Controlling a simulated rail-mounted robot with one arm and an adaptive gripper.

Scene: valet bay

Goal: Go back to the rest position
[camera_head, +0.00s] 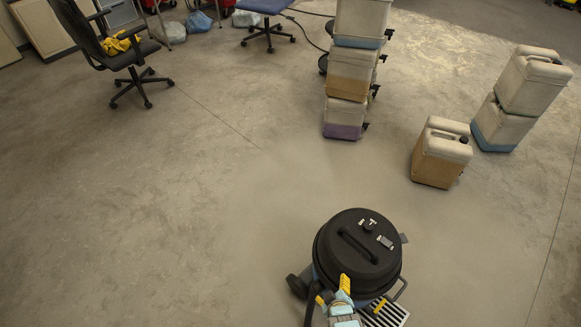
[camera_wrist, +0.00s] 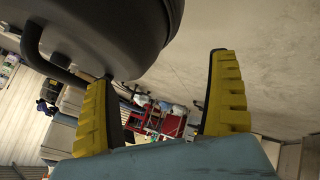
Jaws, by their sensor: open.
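My gripper (camera_head: 335,293) shows at the bottom of the head view, with yellow finger pads and a light blue body. It is beside the near side of a round black-lidded vacuum (camera_head: 358,250) that stands on the floor. In the wrist view my gripper (camera_wrist: 160,105) has its two yellow fingers spread wide, with nothing between them. The dark rounded body of the vacuum (camera_wrist: 100,35) fills the upper left of the wrist view, close to the left finger. I cannot tell whether they touch.
Stacked canisters (camera_head: 350,75) stand at the back centre. A single canister (camera_head: 441,152) and a stack of two (camera_head: 515,100) stand at the right. An office chair (camera_head: 125,55) is at the upper left. The floor (camera_head: 150,200) at the left is clear.

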